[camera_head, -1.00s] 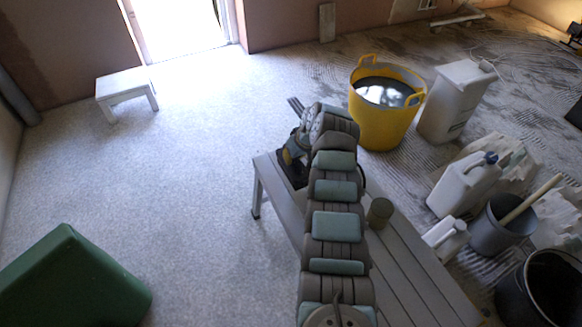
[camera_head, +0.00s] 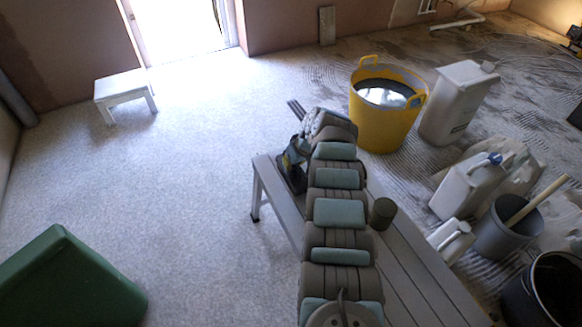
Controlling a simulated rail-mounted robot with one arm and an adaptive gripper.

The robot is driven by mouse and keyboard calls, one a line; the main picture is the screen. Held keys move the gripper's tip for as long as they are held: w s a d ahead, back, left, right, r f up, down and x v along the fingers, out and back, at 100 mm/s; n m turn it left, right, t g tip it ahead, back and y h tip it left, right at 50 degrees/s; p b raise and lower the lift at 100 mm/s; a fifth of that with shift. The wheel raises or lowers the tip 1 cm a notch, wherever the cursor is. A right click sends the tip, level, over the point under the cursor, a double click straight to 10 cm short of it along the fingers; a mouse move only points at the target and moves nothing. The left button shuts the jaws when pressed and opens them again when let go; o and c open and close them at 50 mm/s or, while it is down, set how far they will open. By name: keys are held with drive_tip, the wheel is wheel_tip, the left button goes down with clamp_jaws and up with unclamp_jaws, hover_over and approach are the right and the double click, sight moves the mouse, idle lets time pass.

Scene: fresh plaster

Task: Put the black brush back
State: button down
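I cannot make out a black brush in this view. My arm runs up the middle of the picture over a grey slatted bench (camera_head: 400,262) and bends away at its far end. That far end hides my gripper, so neither its fingers nor anything in it can be told. A dark object with a blue part (camera_head: 292,165) lies on the bench's left end, partly behind the arm; it is too small to name. A narrow dark strip (camera_head: 296,108) sticks out beyond the arm's far end. A dark green cylindrical can (camera_head: 383,213) stands on the bench, right of the arm.
A yellow tub (camera_head: 380,125) and a white canister (camera_head: 455,100) stand behind the bench. Another white canister (camera_head: 470,188), a grey bucket (camera_head: 500,240) with a stick and a black bucket (camera_head: 540,290) stand right. A white stool (camera_head: 122,86) and green block (camera_head: 70,280) flank clear floor left.

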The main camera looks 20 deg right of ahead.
drive_tip(key=shift+r, duration=0.1)
drive_tip(key=c, duration=1.2)
unclamp_jaws()
drive_tip(key=shift+c, duration=0.2)
drive_tip(key=p+v, duration=0.3)
drive_tip(key=p, duration=0.1)
drive_tip(key=shift+a+r, duration=0.1)
drive_tip(key=shift+r, duration=0.05)
drive_tip(key=p+v, duration=0.2)
drive_tip(key=v, duration=0.6)
drive_tip(key=shift+r, duration=0.3)
drive_tip(key=shift+s, duration=0.15)
